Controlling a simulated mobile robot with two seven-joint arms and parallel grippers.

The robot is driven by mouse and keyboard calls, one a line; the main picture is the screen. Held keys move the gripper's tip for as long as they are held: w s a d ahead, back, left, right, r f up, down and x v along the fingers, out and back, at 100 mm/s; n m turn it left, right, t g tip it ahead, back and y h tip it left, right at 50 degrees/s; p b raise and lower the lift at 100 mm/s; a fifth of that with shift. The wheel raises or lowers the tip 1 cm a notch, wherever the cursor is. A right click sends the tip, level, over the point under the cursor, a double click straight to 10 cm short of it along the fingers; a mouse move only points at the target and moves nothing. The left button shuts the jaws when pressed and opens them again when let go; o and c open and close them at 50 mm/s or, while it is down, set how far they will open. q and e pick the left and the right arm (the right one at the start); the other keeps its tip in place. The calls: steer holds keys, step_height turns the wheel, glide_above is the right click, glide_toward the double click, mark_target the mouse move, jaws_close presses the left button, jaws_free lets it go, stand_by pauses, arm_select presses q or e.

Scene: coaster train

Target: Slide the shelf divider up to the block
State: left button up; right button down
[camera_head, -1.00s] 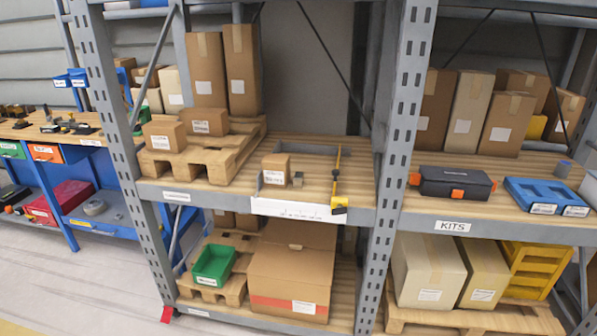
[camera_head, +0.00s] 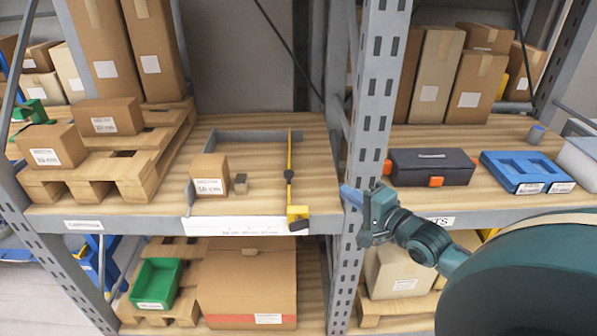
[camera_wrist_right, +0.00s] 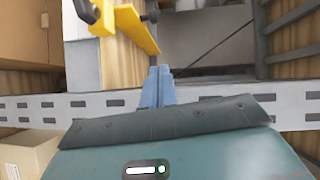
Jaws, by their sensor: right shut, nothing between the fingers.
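The yellow shelf divider (camera_head: 290,165) stands on the middle shelf, running front to back, with a yellow and black piece (camera_head: 298,217) at the front edge. My right gripper (camera_head: 350,196) is shut and empty in front of the grey upright, right of the divider. In the right wrist view its blue fingers (camera_wrist_right: 157,86) are together, and the yellow divider (camera_wrist_right: 128,20) shows above them. My left gripper is not in view.
The perforated upright (camera_head: 372,130) stands directly behind my right gripper. A white label strip (camera_head: 235,226) runs along the front edge. A pallet with boxes (camera_head: 150,165) is at left. A black case (camera_head: 430,167) and a blue tray (camera_head: 525,170) are on the right shelf.

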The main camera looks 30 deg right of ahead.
steer(key=w+a, duration=0.1)
steer(key=w, duration=0.2)
steer(key=w+a, duration=0.1)
steer(key=w, duration=0.3)
steer(key=w+a+f, duration=0.1)
steer(key=w, duration=0.3)
steer(key=shift+w+a+f+p, duration=0.1)
steer(key=shift+w+p, duration=0.05)
steer(key=shift+p, duration=0.15)
steer(key=shift+w+a+f, duration=0.1)
steer(key=shift+w+a, duration=0.1)
steer(key=shift+a, duration=0.15)
steer(key=shift+w+a, duration=0.1)
